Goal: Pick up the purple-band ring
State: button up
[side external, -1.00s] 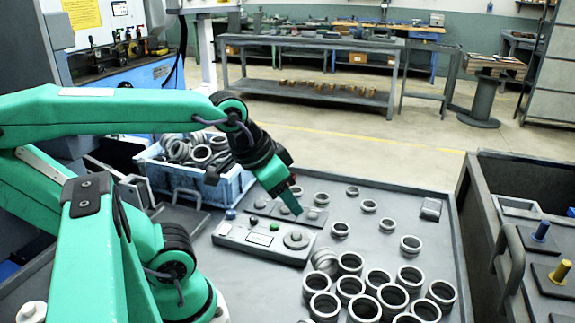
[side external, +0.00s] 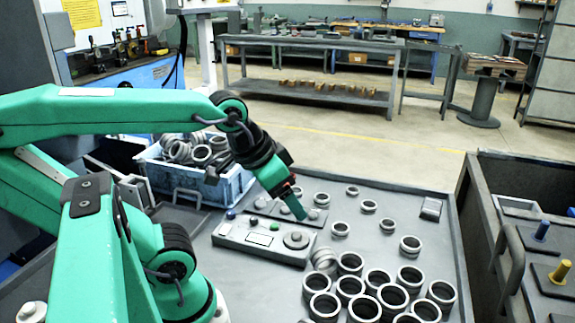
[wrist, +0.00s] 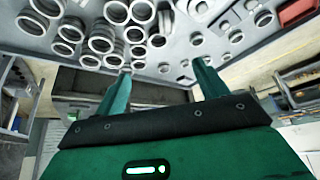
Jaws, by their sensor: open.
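Many grey metal rings stand on the grey table, several packed together at the front, such as one ring (side external: 410,253) at the group's back right. I cannot make out a purple band on any ring. My gripper (side external: 301,213) is above the table, pointing down over the far side of the control panel, left of the loose rings. In the wrist view my gripper (wrist: 162,67) shows two green fingers spread apart with nothing held between them. Rings (wrist: 101,45) show beyond the fingers, mostly at the upper left, apart from them.
A control panel (side external: 232,236) with buttons and a round knob lies beneath my gripper. A blue crate (side external: 208,190) full of rings stands behind my arm at left. A dark bin (side external: 483,205) borders the table's right side. Bare table (side external: 440,236) lies right of the rings.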

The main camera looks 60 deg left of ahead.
jog(key=w+a+f+m+g, duration=0.1)
jog(key=w+a+m+g, duration=0.15)
jog(key=w+a, duration=1.2)
jog(key=w+a+f+m+g, duration=0.1)
jog(key=w+a+f+g, duration=0.15)
jog(key=a+f, duration=0.65)
jog(key=w+a+f+m+g, duration=0.1)
jog(key=w+a+f, duration=0.2)
jog(key=a+f, duration=0.55)
jog(key=shift+s+a+f, duration=0.1)
jog(key=shift+a+f, duration=0.3)
jog(key=shift+f, duration=0.5)
jog(key=shift+a+f, duration=0.35)
jog(key=shift+f, duration=0.6)
jog(key=shift+s+a+f, duration=0.1)
jog(key=shift+a+f, duration=0.3)
jog(key=shift+f, duration=0.5)
jog(key=shift+w, duration=0.1)
jog(key=c, duration=1.1)
jog(key=shift+c, duration=0.2)
